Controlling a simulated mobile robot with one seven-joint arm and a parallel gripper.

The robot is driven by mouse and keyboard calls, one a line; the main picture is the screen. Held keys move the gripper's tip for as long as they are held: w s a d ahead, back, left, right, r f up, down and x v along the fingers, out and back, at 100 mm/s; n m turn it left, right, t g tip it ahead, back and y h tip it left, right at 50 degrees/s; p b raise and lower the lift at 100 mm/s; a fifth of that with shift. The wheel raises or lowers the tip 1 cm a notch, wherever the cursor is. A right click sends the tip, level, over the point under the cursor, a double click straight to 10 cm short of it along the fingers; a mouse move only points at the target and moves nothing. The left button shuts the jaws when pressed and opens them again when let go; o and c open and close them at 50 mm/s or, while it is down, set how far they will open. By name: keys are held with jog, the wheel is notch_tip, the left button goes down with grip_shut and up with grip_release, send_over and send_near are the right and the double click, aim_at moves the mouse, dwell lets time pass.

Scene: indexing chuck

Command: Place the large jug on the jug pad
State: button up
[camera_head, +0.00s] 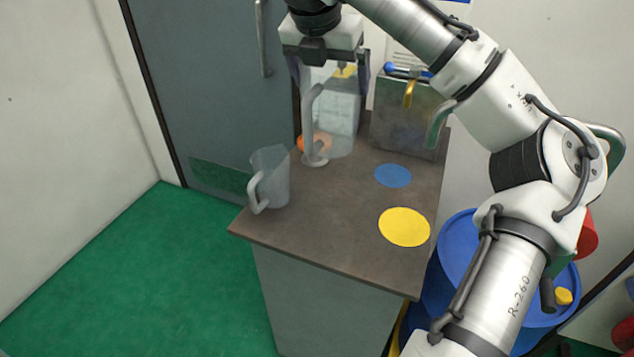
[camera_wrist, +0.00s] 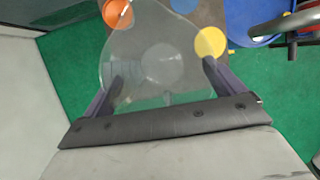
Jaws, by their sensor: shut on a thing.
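The large clear jug (camera_head: 341,125) is upright at the back of the bench, its grey handle (camera_head: 313,125) facing front-left. My gripper (camera_head: 332,88) points down and is shut on the jug's upper part, one finger on each side. In the wrist view, the clear jug (camera_wrist: 145,50) shows between the fingers (camera_wrist: 160,85). I cannot tell whether its base touches the bench. A yellow round pad (camera_head: 404,227) lies at the front right of the bench, with a smaller blue round pad (camera_head: 393,175) behind it. Both pads look empty; neither is labelled as the jug pad.
A smaller clear jug (camera_head: 272,180) stands at the bench's left edge. A blue drum (camera_head: 458,245) is beside the bench. The middle of the bench (camera_head: 335,215) is clear.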

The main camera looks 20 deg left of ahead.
notch_tip(320, 180, down, 19)
jog(key=p, duration=0.2)
jog(key=shift+r, duration=0.15)
jog(key=shift+s, duration=0.1)
jog(key=shift+f, duration=0.2)
jog(key=o, duration=0.9)
